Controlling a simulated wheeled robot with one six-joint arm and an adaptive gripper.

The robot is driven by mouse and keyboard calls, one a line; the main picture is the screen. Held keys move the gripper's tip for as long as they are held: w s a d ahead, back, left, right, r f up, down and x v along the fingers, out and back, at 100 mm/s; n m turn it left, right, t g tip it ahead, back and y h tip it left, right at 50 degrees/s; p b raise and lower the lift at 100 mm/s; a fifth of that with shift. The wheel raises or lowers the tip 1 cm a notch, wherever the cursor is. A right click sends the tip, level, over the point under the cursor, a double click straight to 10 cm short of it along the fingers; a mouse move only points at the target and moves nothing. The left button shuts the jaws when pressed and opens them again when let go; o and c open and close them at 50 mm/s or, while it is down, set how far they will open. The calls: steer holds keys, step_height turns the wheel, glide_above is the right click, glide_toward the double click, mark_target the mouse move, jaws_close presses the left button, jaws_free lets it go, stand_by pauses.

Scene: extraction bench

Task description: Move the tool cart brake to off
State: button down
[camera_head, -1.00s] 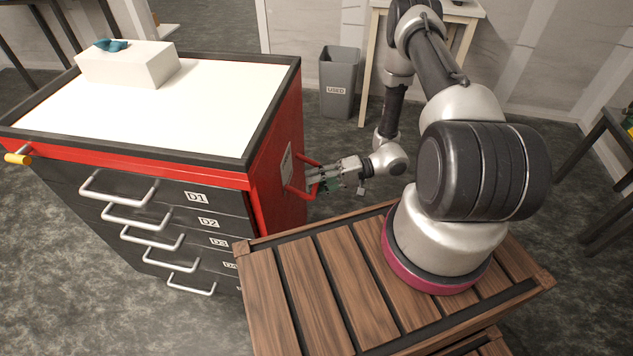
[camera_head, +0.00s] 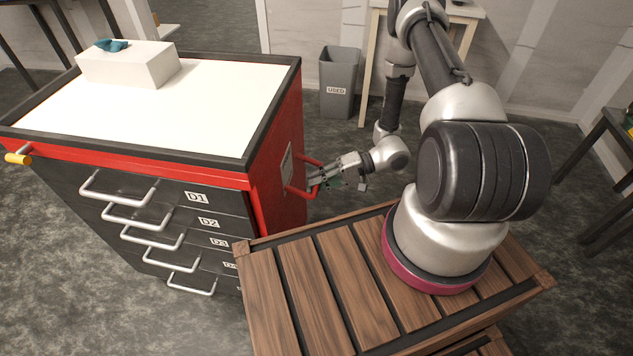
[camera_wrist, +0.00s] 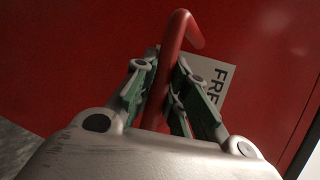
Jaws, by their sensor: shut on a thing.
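The tool cart (camera_head: 277,150) is red and dark grey with a white top. A red U-shaped handle (camera_head: 308,159) stands out from its right side. My gripper (camera_head: 315,183) is shut on this handle. In the wrist view the red handle (camera_wrist: 175,45) runs up between the green-lined fingers of my gripper (camera_wrist: 162,80) and bends at the top. Behind it is a white label (camera_wrist: 207,72) on the red panel, with the letters FRE showing and the rest hidden. A yellow-ended lever (camera_head: 18,158) sticks out at the cart's front left. No part is clearly marked as the brake.
Several drawers with metal pulls face forward, the top one marked D1 (camera_head: 196,197). A white block (camera_head: 128,65) with a teal item (camera_head: 111,46) sits on the cart. A grey bin (camera_head: 339,85) stands behind. Some floor beyond my gripper is clear.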

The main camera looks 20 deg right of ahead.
steer(key=r+h, duration=0.1)
steer(key=r+g+h, duration=0.1)
steer(key=shift+d+r+m+h, duration=0.2)
steer(key=shift+r+m+h, duration=0.1)
steer(key=shift+m+h, duration=0.1)
step_height(320, 180, up, 2)
steer(key=g+h, duration=0.1)
steer(key=h, duration=0.1)
steer(key=shift+r+m+h, duration=0.1)
steer(key=shift+m+h, duration=0.2)
steer(key=shift+m, duration=0.1)
steer(key=shift+w+a+r, duration=0.1)
steer(key=shift+a+r, duration=0.2)
steer(key=shift+r, duration=0.55)
steer(key=c, duration=1.4)
jaws_free()
